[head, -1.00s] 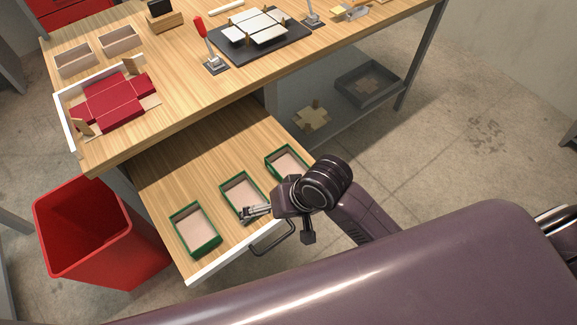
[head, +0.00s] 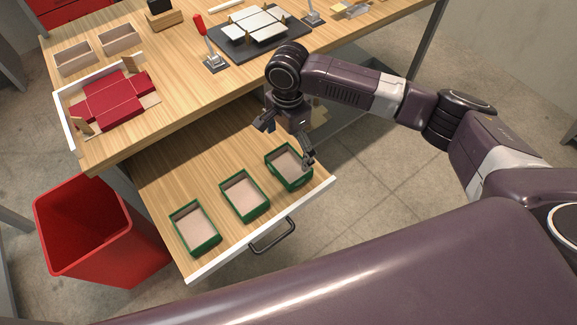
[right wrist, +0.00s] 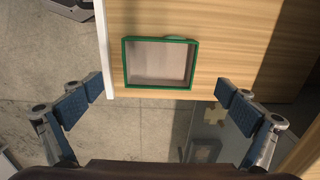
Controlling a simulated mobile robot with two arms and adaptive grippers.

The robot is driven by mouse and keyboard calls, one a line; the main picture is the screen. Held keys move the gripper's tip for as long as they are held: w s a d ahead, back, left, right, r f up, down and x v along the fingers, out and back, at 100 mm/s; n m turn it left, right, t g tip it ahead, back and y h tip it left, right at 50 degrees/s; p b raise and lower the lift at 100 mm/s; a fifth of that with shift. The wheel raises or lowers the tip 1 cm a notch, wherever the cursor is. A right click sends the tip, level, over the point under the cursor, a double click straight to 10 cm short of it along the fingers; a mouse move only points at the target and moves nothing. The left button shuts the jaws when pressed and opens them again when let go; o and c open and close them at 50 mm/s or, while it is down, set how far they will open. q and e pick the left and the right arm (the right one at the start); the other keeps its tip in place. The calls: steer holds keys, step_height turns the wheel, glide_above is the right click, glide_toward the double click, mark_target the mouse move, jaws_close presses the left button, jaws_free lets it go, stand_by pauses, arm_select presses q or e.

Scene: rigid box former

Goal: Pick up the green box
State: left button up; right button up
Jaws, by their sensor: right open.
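Three green boxes with pale insides stand in a row in the open wooden drawer (head: 190,170): a left one (head: 195,228), a middle one (head: 244,196) and a right one (head: 290,168). My right gripper (head: 285,140) is open and empty above the drawer, close to the right green box. In the right wrist view one green box (right wrist: 160,63) lies ahead, beyond the spread fingers (right wrist: 160,100), apart from them. My left gripper is not in view.
The drawer has a white front with a dark handle (head: 272,236). The workbench above (head: 180,85) holds a red folded blank (head: 112,100) and a dark plate with pale panels (head: 259,35). A red bin (head: 85,235) stands at left.

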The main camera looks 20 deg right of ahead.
mark_target(289, 169)
step_height(289, 169, down, 7)
steer(key=shift+f, duration=0.2)
stand_by(0.3)
steer(key=c, duration=1)
